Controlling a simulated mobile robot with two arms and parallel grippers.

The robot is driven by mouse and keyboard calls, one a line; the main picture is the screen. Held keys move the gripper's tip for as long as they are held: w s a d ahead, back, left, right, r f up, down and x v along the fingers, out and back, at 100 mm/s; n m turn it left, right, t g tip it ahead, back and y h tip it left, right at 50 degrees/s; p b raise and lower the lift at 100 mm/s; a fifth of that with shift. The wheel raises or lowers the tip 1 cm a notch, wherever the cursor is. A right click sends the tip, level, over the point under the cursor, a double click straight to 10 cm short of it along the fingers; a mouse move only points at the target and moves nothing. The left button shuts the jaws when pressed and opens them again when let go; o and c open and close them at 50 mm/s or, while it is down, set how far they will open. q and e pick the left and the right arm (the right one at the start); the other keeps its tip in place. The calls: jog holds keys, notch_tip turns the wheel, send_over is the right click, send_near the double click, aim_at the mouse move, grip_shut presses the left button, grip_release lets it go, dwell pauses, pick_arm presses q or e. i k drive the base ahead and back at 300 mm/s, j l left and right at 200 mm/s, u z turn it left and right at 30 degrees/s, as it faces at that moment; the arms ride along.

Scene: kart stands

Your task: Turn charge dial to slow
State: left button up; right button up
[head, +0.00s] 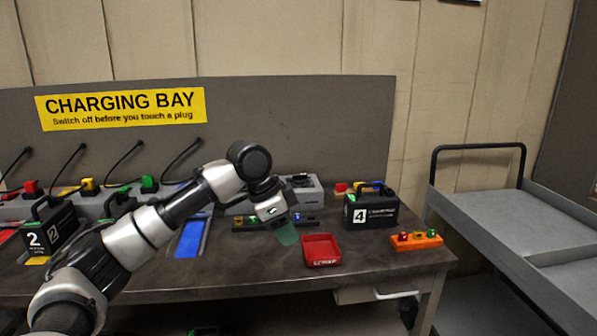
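My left arm reaches in from the left across the workbench. Its gripper (285,232) points down over the bench in front of a grey box (312,190) with dark parts on top. The fingertips show as a small greenish patch, and I cannot tell whether they are apart. I cannot make out a charge dial or a slow mark; my arm and gripper cover part of the grey box and the dark strip (245,227) with small coloured parts before it. My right gripper is not in view.
A red tray (321,250) lies right of the gripper. Battery 4 (371,212) and an orange block (416,241) with coloured knobs stand farther right. Battery 2 (50,236) stands at the left, near a blue mat (192,238). A grey cart (510,205) stands beyond the bench's right end.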

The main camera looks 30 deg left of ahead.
aim_at(298, 178)
jog(key=i+j, duration=1.25)
jog(key=i, duration=0.25)
